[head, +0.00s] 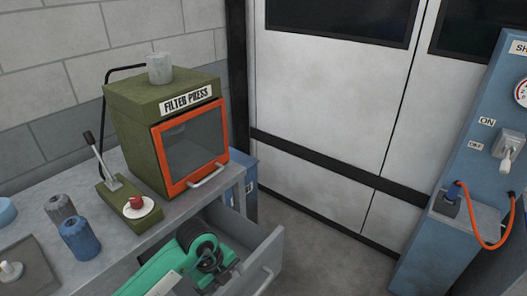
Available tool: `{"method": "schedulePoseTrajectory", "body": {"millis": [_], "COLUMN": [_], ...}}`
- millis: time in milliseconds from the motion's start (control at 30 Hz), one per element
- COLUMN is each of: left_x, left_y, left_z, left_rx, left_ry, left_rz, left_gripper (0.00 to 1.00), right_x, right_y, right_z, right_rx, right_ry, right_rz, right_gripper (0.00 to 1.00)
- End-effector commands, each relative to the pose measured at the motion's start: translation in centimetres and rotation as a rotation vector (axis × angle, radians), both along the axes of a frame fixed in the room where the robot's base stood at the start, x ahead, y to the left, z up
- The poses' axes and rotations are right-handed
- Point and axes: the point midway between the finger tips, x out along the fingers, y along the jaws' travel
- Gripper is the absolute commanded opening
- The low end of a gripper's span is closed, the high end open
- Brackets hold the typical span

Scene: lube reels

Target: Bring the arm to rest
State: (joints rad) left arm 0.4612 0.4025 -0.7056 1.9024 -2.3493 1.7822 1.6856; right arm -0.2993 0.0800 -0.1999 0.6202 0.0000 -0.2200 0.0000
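A green body with black round parts (207,252) shows at the bottom centre, within the outline of the open drawer (262,262).
The bench holds an olive filter press (135,130) with a closed orange-framed door, a grey cup (159,68) on top, a lever box (128,205), a blue knobbed canister (80,240) and a dark one (61,210). A blue panel (465,165) with an orange cable stands right. Floor between is clear.

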Motion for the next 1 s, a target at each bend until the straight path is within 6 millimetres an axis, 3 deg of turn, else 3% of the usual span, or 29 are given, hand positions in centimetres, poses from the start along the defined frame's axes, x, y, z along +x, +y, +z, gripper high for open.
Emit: {"method": "schedulePoseTrajectory", "body": {"millis": [233, 367, 500, 600, 767, 900, 1000], "left_x": [-1.7, -2.8, -4.1, -4.5, -3.8, -2.2, -0.9], "left_y": [-4.8, -8.1, -11.9, -13.3, -12.8, -9.8, -6.6], "left_z": [1.1, 3.0, 7.2, 11.0, 17.0, 20.9, 22.4], "left_rx": [-0.275, -0.496, -0.829, -1.065, -1.391, -1.603, -1.699], "left_ry": [-0.030, -0.067, -0.148, -0.228, -0.375, -0.510, -0.600], "left_rz": [-0.093, -0.136, -0.147, -0.106, 0.057, 0.288, 0.499], "left_gripper": [0.87, 0.87, 0.87, 0.87, 0.87, 0.87, 0.87], "right_x": [-0.1, -0.1, -0.1, -0.1, -0.1, -0.1, -0.1], "right_y": [0.0, 0.0, 0.0, 0.0, 0.0, 0.0, 0.0], "right_z": [0.0, 0.0, 0.0, 0.0, 0.0, 0.0, 0.0], "right_rx": [0.000, 0.000, 0.000, 0.000, 0.000, 0.000, 0.000], "right_ry": [0.001, 0.001, 0.001, 0.001, 0.001, 0.001, 0.001], "right_rz": [0.000, 0.000, 0.000, 0.000, 0.000, 0.000, 0.000], "right_gripper": [0.36, 0.36, 0.36, 0.36, 0.36, 0.36, 0.36]}}
